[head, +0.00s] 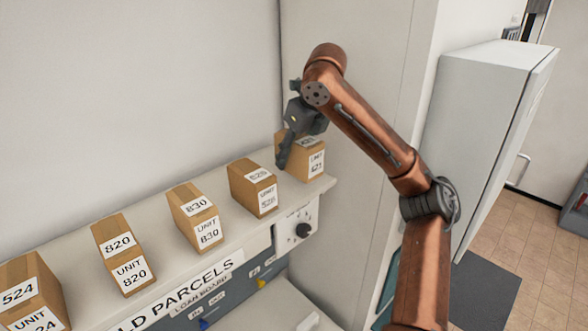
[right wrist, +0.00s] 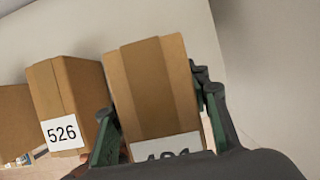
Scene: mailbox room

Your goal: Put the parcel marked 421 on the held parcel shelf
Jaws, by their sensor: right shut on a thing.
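The parcel marked 421 (head: 313,166) is a brown box with white labels at the right end of the held parcel shelf (head: 240,222). Its top label is partly covered by my gripper, and the number on its front label is small but looks like 421. My right gripper (head: 291,142) reaches down over it and is shut on it. In the right wrist view the parcel (right wrist: 155,85) stands between the two green-grey fingers, its label cut off by the gripper body. It looks upright at shelf level; I cannot tell whether its base touches the shelf. My left gripper is not in view.
Parcels 526 (head: 250,188), 830 (head: 192,215), 820 (head: 122,252) and 524 (head: 30,290) stand in a row along the shelf. Parcel 526 (right wrist: 68,105) is close beside the held one, with a narrow gap. A wall is behind; a white cabinet (head: 480,130) stands right.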

